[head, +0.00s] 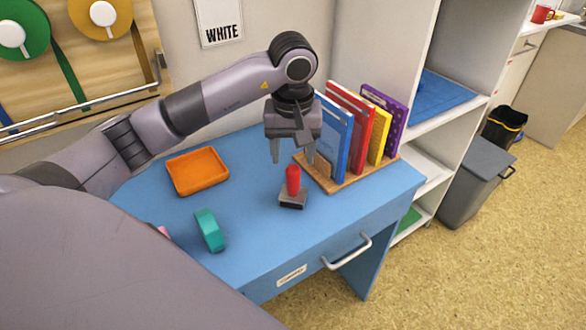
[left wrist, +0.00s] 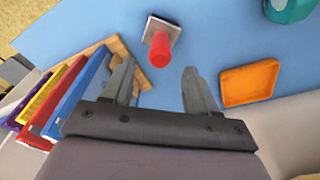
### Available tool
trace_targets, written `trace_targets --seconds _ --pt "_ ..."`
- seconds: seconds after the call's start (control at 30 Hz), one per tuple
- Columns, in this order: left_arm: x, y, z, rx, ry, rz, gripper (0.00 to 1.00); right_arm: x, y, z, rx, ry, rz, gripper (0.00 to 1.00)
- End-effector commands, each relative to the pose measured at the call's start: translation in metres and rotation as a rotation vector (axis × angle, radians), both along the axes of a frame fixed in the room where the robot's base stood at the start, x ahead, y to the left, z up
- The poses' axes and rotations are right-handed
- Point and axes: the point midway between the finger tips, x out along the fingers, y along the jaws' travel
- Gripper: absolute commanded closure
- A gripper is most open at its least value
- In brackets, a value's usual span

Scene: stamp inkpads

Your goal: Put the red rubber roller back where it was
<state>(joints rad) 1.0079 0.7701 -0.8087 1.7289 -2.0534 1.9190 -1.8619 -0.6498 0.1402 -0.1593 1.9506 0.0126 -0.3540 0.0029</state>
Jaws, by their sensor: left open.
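A red upright handle on a flat dark-grey base (head: 293,182) stands on the blue desk (head: 265,225), near its front right. It is the only red roller-like or stamp-like thing standing loose there; the underside of its base is hidden. It also shows in the left wrist view (left wrist: 159,46), just beyond my fingertips. My left gripper (head: 292,158) is open and empty, pointing down above and slightly behind the red handle, apart from it. Its two fingers show spread in the left wrist view (left wrist: 159,72). My right gripper is not in view.
A wooden rack (head: 330,187) with several coloured books stands close right of the gripper. An orange tray (head: 197,171) lies at the back left, and a teal ring-shaped thing (head: 210,230) stands front left. The desk between them is clear. White shelves (head: 445,110) stand to the right.

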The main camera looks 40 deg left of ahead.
Motion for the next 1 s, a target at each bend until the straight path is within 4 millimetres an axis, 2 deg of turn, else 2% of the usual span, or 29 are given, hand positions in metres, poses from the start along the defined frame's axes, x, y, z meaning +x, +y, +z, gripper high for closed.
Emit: trace_targets --seconds 0.1,0.27,1.0 --pt "-0.001 -0.001 0.016 0.0 -0.002 0.001 0.42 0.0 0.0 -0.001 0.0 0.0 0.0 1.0" --pt "-0.002 -0.001 0.025 0.001 0.0 0.001 0.42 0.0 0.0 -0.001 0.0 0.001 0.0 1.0" --pt "-0.003 -0.001 0.025 0.0 0.001 0.001 0.42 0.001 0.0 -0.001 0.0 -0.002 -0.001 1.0"
